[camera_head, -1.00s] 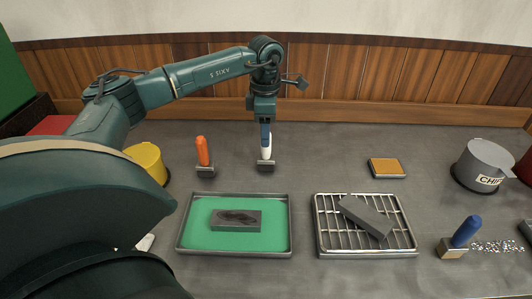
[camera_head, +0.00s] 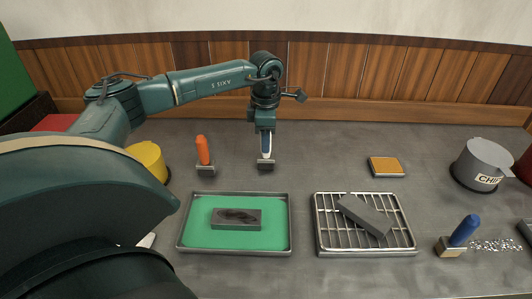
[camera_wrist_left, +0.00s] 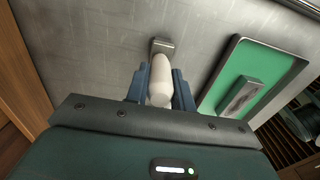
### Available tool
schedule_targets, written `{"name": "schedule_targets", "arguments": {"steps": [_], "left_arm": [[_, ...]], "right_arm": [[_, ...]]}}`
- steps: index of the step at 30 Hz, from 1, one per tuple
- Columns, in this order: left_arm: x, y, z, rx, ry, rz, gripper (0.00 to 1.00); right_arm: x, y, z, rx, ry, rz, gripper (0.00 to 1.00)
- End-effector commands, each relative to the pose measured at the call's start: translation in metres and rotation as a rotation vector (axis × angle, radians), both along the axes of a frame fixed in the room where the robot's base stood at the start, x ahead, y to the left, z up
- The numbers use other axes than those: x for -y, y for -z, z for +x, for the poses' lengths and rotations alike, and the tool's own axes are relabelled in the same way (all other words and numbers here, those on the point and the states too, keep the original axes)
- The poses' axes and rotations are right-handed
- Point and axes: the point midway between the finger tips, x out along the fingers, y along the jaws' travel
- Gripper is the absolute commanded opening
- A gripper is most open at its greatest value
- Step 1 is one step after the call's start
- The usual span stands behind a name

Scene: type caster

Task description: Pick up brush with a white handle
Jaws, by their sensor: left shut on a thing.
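The brush with a white handle (camera_head: 266,153) stands upright on the grey table behind the green tray, its dark base at the bottom. My left gripper (camera_head: 266,141) is above it, fingers pointing down and shut on the white handle. In the left wrist view the white handle (camera_wrist_left: 160,80) sits between the two blue fingers of my left gripper (camera_wrist_left: 160,88). The base looks to be at table level; I cannot tell if it is just lifted. My right gripper is not in view.
A brush with an orange handle (camera_head: 203,152) stands to the left. A green tray (camera_head: 187,238) with a dark block and a wire rack (camera_head: 322,236) with a grey block lie in front. An orange-topped block (camera_head: 386,166), grey pot (camera_head: 481,162) and blue-handled brush (camera_head: 463,233) are right.

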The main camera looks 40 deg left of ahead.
Motion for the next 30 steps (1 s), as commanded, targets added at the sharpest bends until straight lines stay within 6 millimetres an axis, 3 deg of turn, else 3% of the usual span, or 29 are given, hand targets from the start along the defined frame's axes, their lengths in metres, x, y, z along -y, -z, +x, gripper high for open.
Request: {"name": "schedule_targets", "arguments": {"steps": [3,11,24,30], "left_arm": [[0.000,0.000,0.000,0.001,0.000,0.000,0.01],[0.000,-0.004,0.001,0.002,0.000,-0.001,0.01],[0.000,-0.081,0.001,0.004,0.000,0.000,0.01],[0.000,-0.099,0.000,0.001,0.000,0.000,0.01]], "right_arm": [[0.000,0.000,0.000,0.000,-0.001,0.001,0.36],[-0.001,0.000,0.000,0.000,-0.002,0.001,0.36],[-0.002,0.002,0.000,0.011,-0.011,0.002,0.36],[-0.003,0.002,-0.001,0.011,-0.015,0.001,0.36]]}}
